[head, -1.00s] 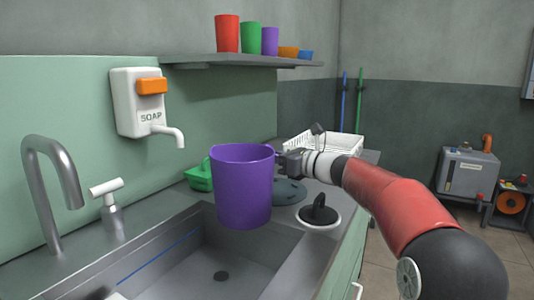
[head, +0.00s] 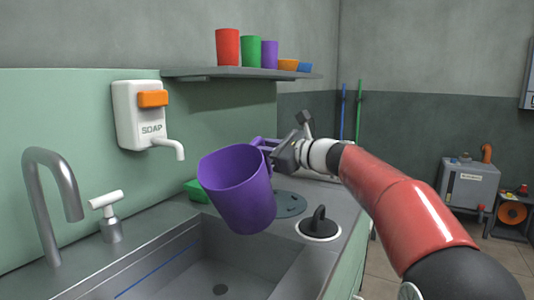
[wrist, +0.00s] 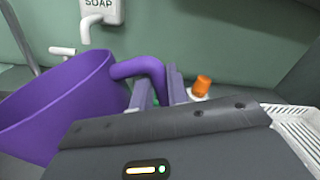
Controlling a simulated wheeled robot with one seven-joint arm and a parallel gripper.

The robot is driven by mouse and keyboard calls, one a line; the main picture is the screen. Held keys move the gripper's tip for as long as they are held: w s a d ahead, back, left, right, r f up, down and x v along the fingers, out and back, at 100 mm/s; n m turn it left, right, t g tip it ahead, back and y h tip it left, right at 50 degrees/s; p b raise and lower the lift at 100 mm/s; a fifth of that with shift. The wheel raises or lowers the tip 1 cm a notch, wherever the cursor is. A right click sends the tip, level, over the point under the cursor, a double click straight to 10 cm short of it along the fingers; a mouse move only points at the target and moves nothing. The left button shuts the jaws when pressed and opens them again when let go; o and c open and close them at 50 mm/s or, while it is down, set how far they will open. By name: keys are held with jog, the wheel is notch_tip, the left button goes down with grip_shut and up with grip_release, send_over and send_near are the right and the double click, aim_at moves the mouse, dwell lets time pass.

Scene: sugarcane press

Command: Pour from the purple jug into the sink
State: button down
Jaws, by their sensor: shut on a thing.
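The purple jug (head: 240,190) is held in the air over the far right part of the sink (head: 215,262). It is tilted, with its mouth leaning left and toward the camera. My gripper (head: 275,155) is shut on the jug's handle at its right side. In the wrist view the jug (wrist: 60,105) is at the left, and its handle (wrist: 140,68) runs to my gripper's fingers. The part of the inside that shows is purple; I cannot tell whether it holds liquid.
The tap (head: 60,195) and its lever (head: 108,212) stand at the left. A soap dispenser (head: 140,115) hangs on the wall. A black plug (head: 319,226) sits on the counter right of the sink. A shelf (head: 235,73) with several cups is above.

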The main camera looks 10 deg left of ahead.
aim_at(254, 143)
jog(key=shift+s+a+r+n, duration=0.3)
jog(key=shift+s+r+n, duration=0.3)
jog(key=shift+s+a+r+n+b, duration=0.2)
jog(key=shift+s+a+r+n, duration=0.1)
jog(key=shift+s+n, duration=0.25)
jog(key=shift+s+a+r+n+b, duration=0.15)
jog(key=shift+s+a+n, duration=0.2)
jog(key=shift+s, duration=0.25)
jog(key=shift+s+a+r+n+b, duration=0.15)
jog(key=shift+s+a+n+b, duration=0.15)
jog(key=shift+s+b, duration=0.2)
jog(key=shift+s+a+r+n+b, duration=0.1)
jog(key=shift+s+a+n+b, duration=0.05)
jog(key=shift+s+n+b, duration=0.3)
jog(key=shift+s+a+r+n+b, duration=0.1)
jog(key=shift+s+a+n+b, duration=0.1)
jog(key=shift+s+n+b, duration=0.35)
jog(key=shift+s+a+r+n+b, duration=0.1)
jog(key=shift+s+a+n+b, duration=0.1)
jog(key=shift+s+b, duration=0.55)
jog(key=shift+w, duration=0.1)
jog(key=shift+s+a+f+n+b, duration=0.1)
jog(key=shift+s+a+n+b, duration=0.15)
jog(key=shift+s+n+b, duration=0.25)
jog(key=shift+s+a+f+n+b, duration=0.1)
jog(key=shift+s+a+n+b, duration=0.2)
jog(key=shift+s+b, duration=0.35)
